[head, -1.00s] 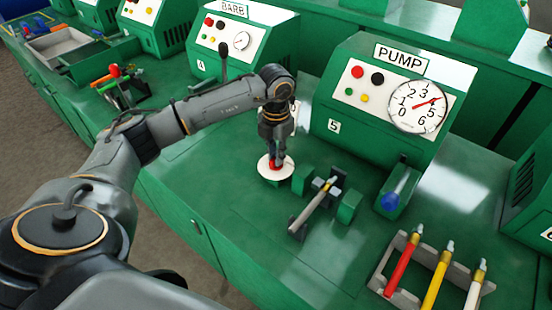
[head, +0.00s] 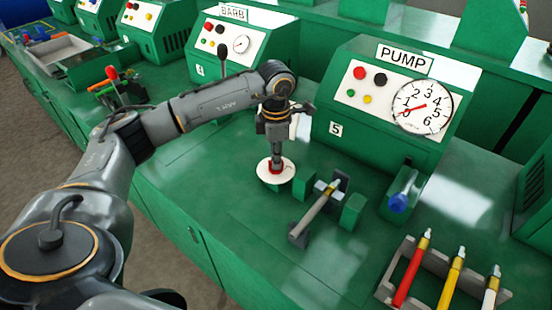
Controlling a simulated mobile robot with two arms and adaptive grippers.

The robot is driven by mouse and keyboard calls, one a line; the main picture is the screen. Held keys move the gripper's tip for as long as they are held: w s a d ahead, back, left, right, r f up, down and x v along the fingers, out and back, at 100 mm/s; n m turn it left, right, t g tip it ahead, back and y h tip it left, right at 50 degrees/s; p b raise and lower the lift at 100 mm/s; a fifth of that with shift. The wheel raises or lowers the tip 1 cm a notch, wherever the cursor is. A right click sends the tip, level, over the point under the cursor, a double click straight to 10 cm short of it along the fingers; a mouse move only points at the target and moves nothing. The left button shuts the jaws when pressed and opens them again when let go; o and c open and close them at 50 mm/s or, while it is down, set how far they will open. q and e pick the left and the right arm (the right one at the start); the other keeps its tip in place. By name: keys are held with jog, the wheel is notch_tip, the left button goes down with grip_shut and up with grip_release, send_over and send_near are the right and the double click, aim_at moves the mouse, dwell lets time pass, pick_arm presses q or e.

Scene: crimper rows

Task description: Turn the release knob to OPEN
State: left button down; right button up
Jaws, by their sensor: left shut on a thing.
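The release knob (head: 275,167) is red and sits on a round white dial (head: 263,173) on the green bench in front of the PUMP unit. My left gripper (head: 276,160) points down from above and is shut on the red knob. The fingers hide much of the knob, and I cannot read any marking on the dial. The PUMP unit's round gauge (head: 432,117) has its red needle pointing low, near 0. My right gripper is not in view.
Right of the dial, a rod (head: 320,208) lies in a clamp between green blocks (head: 353,211). A blue-tipped lever (head: 398,201) stands before the PUMP unit (head: 352,135). A rack (head: 385,291) at front right holds red, yellow and white handles. Bench left of the dial is clear.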

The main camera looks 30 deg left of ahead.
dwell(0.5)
pick_arm(q)
jog(key=c, duration=1.4)
grip_release()
jog(key=shift+o, duration=0.2)
jog(key=shift+r, duration=0.15)
notch_tip(320, 180, up, 12)
